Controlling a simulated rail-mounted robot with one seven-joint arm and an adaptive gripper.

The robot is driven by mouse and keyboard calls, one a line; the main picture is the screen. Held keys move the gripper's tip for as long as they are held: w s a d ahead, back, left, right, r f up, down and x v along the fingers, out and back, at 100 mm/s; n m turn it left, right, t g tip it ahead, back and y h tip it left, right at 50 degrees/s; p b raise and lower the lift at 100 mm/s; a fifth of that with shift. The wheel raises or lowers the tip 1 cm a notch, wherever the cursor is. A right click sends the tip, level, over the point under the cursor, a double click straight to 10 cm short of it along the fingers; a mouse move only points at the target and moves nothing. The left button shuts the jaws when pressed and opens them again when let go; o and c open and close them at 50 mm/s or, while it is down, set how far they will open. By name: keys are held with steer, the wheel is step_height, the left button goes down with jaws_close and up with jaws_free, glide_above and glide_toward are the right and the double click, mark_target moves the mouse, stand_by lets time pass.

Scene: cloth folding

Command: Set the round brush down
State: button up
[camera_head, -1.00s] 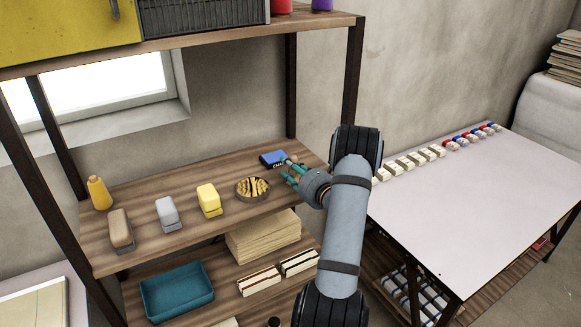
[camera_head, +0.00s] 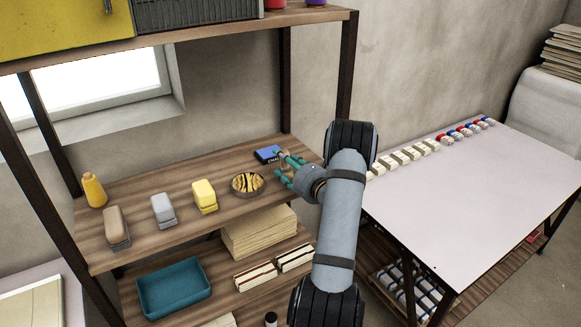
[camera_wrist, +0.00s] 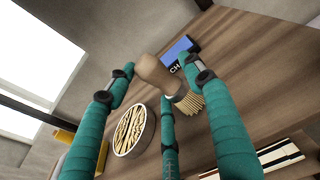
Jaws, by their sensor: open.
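The round brush shows in the wrist view, with a brown wooden handle (camera_wrist: 153,72) and pale bristles (camera_wrist: 189,103). It lies between my spread teal fingers over the wooden shelf. My gripper (camera_head: 282,168) is open at the right part of the middle shelf; the fingers also surround the brush in the wrist view (camera_wrist: 160,78). The handle looks close to the fingers; I cannot tell whether any touch it. In the head view the brush is mostly hidden by my fingers.
A blue chalk box (camera_head: 268,154) lies just behind the gripper. A round tin (camera_head: 248,184) of striped contents stands to its left. A yellow block (camera_head: 205,194), a grey block (camera_head: 163,208), a brown brush (camera_head: 116,224) and a yellow bottle (camera_head: 94,190) stand further left. A shelf post (camera_head: 347,75) rises at right.

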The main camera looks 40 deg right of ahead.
mark_target(285, 153)
steer(key=b+v, duration=0.4)
steer(key=v, duration=0.8)
steer(key=p+x, duration=0.3)
steer(key=x, duration=0.9)
steer(key=shift+w+p, duration=0.2)
steer(key=shift+p, duration=0.2)
steer(key=r, duration=0.3)
steer(key=shift+s+r+b, duration=0.15)
steer(key=shift+s+b, duration=0.1)
steer(key=shift+b, duration=0.1)
steer(key=shift+w, duration=0.1)
steer(key=shift+r, duration=0.1)
